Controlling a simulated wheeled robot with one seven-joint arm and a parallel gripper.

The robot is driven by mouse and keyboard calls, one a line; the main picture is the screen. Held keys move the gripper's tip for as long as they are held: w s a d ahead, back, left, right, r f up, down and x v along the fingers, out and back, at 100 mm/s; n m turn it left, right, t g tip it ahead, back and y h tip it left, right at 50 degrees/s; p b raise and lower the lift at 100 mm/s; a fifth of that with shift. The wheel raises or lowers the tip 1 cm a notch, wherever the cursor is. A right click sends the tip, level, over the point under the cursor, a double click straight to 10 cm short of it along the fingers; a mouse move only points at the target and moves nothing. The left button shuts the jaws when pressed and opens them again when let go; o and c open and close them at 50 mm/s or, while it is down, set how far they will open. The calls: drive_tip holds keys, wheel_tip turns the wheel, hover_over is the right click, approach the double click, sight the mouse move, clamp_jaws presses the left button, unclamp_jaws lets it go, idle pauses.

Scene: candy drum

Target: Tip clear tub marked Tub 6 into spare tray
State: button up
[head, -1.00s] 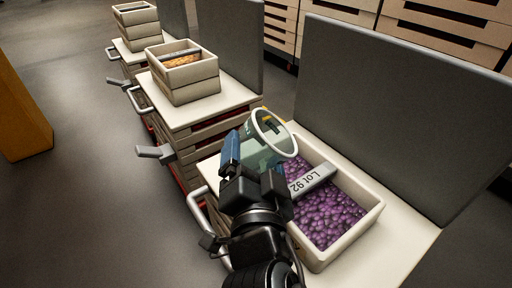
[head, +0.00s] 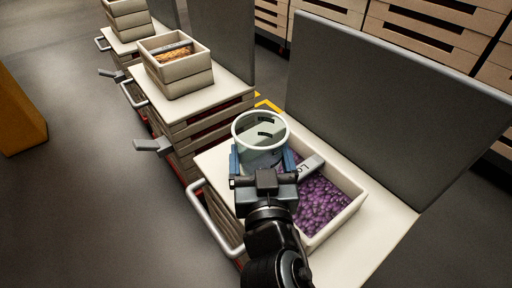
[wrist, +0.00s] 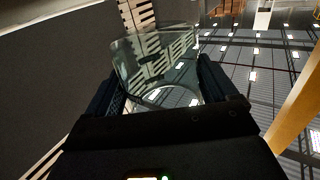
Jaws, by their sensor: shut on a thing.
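My gripper (head: 262,162) is shut on a clear tub (head: 260,150) with a pale round rim, its blue fingers on either side. The tub looks close to upright, mouth up, and I see no candy in it. Its marking cannot be read. It also shows see-through in the wrist view (wrist: 155,60), between the dark fingers. A cream tray (head: 350,212) holding purple candies stands to the right of my gripper, partly hidden by it.
The tray stands on a pale cart top (head: 385,230) with a grey upright panel (head: 390,90) behind. Another cart with stacked cream trays (head: 178,80) is at upper left. Carts' handles (head: 212,222) stick out leftward. Open floor lies left.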

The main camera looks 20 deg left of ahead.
sight(262, 154)
drive_tip(key=shift+r+p, duration=0.95)
drive_tip(key=shift+r, duration=0.5)
